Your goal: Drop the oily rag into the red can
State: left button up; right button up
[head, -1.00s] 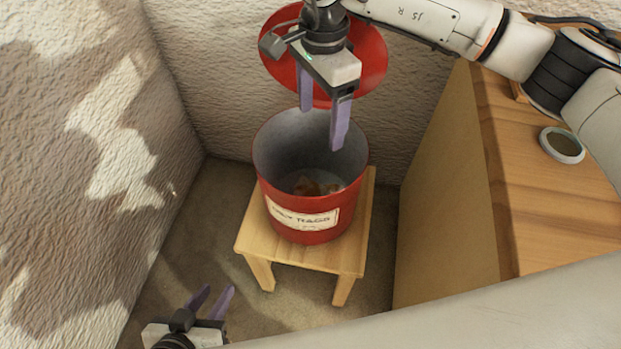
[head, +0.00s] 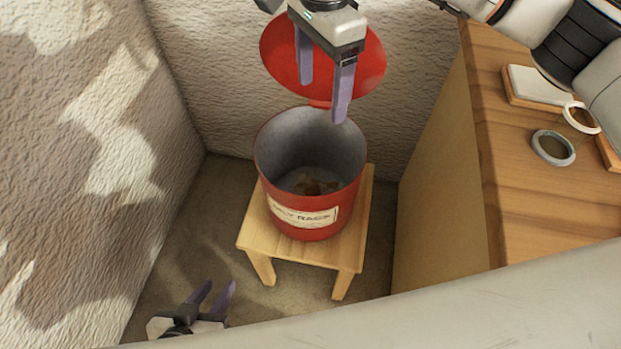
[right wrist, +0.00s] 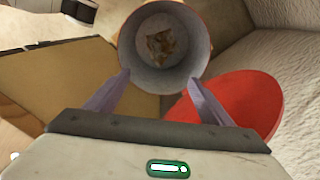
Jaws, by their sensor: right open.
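The red can (head: 290,226) stands upright on a small wooden stool, its label facing me and its red lid (head: 279,62) tipped open behind it. A crumpled brownish rag (head: 318,187) lies on the bottom inside the can. It also shows in the right wrist view (right wrist: 161,44), through the can's mouth. My right gripper (head: 323,98) is open and empty, above the back of the can, in front of the lid. My left gripper (head: 212,292) is low at the bottom left, apart from the can, with its fingers spread and nothing between them.
The wooden stool (head: 298,249) fills the corner between a patchy plaster wall (head: 70,170) and a wooden cabinet (head: 500,150). On the cabinet top lie tape-like rings (head: 553,148) and a pale block (head: 540,86). My own pale arm crosses the bottom right.

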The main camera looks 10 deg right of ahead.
notch_tip(320, 180, up, 7)
jog(key=shift+f, duration=0.2)
jog(key=shift+f, duration=0.1)
dwell(0.4)
